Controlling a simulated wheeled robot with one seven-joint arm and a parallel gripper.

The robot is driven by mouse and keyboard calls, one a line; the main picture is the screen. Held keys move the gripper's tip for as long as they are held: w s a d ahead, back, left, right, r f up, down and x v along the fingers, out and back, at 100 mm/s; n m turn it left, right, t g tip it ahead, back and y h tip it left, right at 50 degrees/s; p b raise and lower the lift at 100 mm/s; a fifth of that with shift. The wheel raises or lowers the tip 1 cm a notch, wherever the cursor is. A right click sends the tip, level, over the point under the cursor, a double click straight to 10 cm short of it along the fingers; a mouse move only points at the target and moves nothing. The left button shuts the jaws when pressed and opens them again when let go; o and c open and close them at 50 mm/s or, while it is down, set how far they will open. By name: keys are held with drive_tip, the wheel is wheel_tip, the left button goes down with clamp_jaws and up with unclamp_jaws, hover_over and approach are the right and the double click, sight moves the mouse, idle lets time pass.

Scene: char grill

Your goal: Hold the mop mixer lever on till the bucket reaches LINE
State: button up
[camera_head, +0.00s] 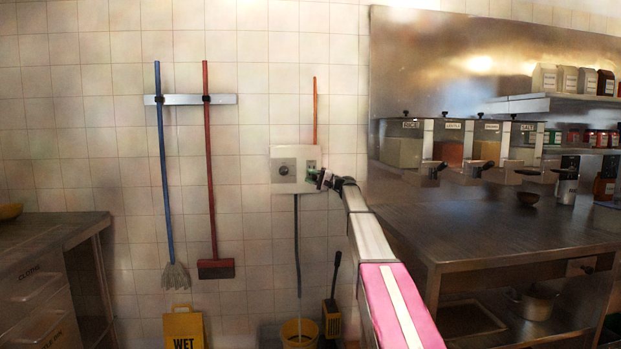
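The mop mixer panel (282,153) is a pale plate on the tiled wall, with a round dial (284,169) on its left half. A dark hose (297,245) hangs from it down to a yellow bucket (292,327) at the bottom edge. My gripper (320,180) is at the panel's lower right, small and dark in the picture. A lever is not clearly visible; my gripper covers part of that side. I cannot tell whether the fingers touch anything or are open or shut. The bucket's LINE mark and water level cannot be made out.
A blue mop (162,150) and a red-handled brush (208,150) hang left of the panel. A yellow WET sign (184,327) stands below. A steel counter (490,215) with ingredient bins (405,145) is at right, and another counter (45,232) at left.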

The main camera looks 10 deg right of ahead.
drive_tip(key=shift+o, duration=0.9)
drive_tip(key=v, duration=1.1)
idle(6.0)
